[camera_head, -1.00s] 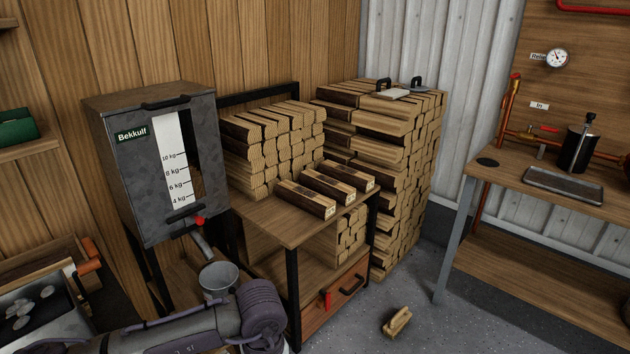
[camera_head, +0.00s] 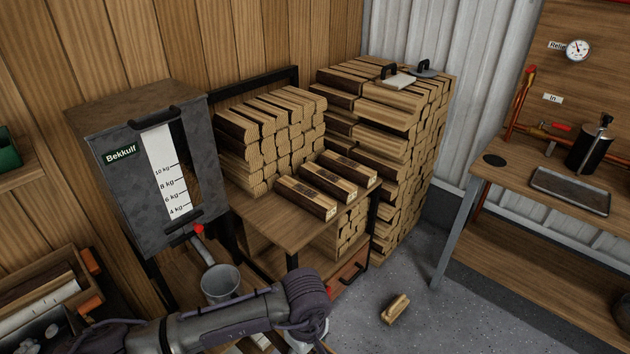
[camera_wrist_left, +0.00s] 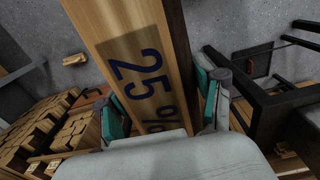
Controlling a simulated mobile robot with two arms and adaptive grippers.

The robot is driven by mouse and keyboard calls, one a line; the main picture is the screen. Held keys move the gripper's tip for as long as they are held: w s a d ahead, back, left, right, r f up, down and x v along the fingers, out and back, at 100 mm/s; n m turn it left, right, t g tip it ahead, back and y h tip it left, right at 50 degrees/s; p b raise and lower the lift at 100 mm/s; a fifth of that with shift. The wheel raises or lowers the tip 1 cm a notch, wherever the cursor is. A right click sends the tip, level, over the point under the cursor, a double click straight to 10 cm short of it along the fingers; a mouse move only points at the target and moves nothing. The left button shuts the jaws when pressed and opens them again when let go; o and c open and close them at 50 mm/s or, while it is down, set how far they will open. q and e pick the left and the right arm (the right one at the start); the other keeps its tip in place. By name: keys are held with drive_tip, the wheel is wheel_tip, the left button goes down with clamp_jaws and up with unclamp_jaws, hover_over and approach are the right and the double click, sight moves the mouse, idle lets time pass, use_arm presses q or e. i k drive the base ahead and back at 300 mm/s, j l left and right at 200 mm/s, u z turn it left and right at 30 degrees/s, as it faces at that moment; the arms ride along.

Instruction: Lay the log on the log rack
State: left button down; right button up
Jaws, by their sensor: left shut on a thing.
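A pale wooden log (camera_wrist_left: 130,60) marked "25 %" fills the middle of the left wrist view. My left gripper (camera_wrist_left: 160,105) is shut on it, with teal finger pads on its two sides. In the head view my left arm reaches in along the bottom; its gripper and the held log are mostly hidden or cut off there. What looks like the log rack (camera_head: 262,216) is a wooden shelf with a black frame. Three separate logs (camera_head: 327,187) lie side by side on its front part, with a stack of logs (camera_head: 270,140) behind them. My right gripper is not in view.
A grey "Bekkulf" hopper (camera_head: 110,190) with a metal cup (camera_head: 221,283) below stands left of the rack. A tall log pile (camera_head: 400,150) stands behind it to the right. A workbench (camera_head: 525,205) stands at right.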

sight(278, 220)
drive_tip(key=i, duration=1.55)
